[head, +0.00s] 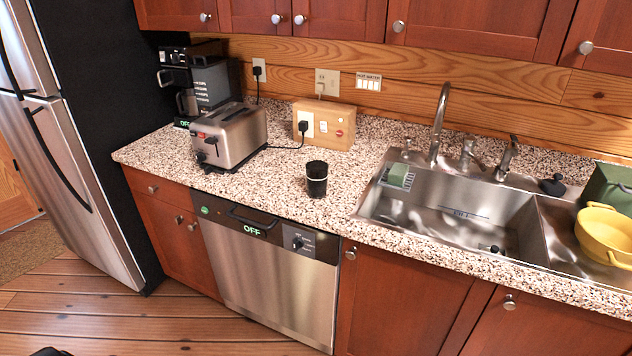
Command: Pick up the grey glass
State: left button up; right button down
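A dark, almost black glass (317,179) stands upright on the speckled countertop, between the toaster and the sink. It is the only drinking glass in the head view, and its lower part looks darker than its rim. Nothing touches it. Neither of my grippers can be made out in this view. Only a sliver of a dark shape shows at the bottom left edge, too little to identify.
A toaster (229,135) stands left of the glass, with a wooden box (337,137) behind it. The sink (440,205) lies to the right, with a yellow colander (600,232) at its far right. The dishwasher (262,275) is closed below. The counter around the glass is clear.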

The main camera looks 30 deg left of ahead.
aim_at(318, 180)
jog(key=i+l+u, duration=0.3)
jog(key=i+l, duration=0.15)
jog(key=l, duration=0.15)
jog(key=i+l+u, duration=0.15)
jog(key=l, duration=0.2)
jog(key=i+l+u, duration=0.15)
jog(key=i+l, duration=0.1)
jog(key=l, duration=0.1)
